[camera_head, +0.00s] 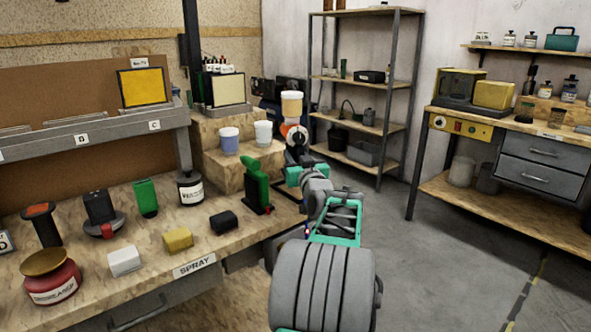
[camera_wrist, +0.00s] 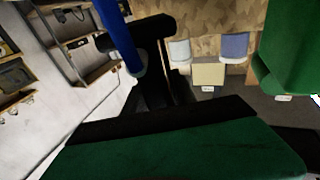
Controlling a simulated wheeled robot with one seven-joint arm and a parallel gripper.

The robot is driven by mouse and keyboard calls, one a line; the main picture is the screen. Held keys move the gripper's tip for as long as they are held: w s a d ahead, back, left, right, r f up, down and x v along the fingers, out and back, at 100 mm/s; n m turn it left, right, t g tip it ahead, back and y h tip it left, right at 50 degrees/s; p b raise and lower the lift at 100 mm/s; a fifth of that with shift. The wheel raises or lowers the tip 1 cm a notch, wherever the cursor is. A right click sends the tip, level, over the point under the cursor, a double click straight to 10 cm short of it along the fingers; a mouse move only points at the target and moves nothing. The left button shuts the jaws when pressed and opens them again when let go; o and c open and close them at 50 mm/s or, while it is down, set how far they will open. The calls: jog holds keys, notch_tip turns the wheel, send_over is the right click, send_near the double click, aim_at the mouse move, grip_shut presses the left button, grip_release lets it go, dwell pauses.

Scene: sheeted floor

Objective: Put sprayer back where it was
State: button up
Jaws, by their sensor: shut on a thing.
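The sprayer (camera_head: 257,187) is a dark green upright thing with a head jutting left at its top and a dark, red-tipped part near its foot. It is at the right end of the workbench (camera_head: 155,237). My gripper (camera_head: 288,177) is beside it on the right and shut on it; the fingertips are mostly hidden. I cannot tell whether the sprayer's foot touches the bench. In the wrist view, close green surfaces fill the upper right (camera_wrist: 292,45) and the bottom, with black parts in front of the camera.
A wooden riser (camera_head: 225,172) behind the sprayer bears a blue cup (camera_head: 229,140) and a white cup (camera_head: 263,133). A SPRAY label (camera_head: 194,265) marks the bench front. The floor at right is clear.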

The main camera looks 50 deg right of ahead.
jog(key=shift+w+d+f, duration=0.1)
jog(key=shift+d+f, duration=0.1)
jog(key=shift+f, duration=1.4)
jog(key=shift+b, duration=0.3)
jog(key=o, duration=0.4)
jog(key=shift+f, duration=0.25)
jog(key=shift+c, duration=0.2)
jog(key=o, duration=0.4)
jog(key=shift+r, duration=0.15)
jog(key=v, duration=1.2)
jog(key=shift+a, duration=0.1)
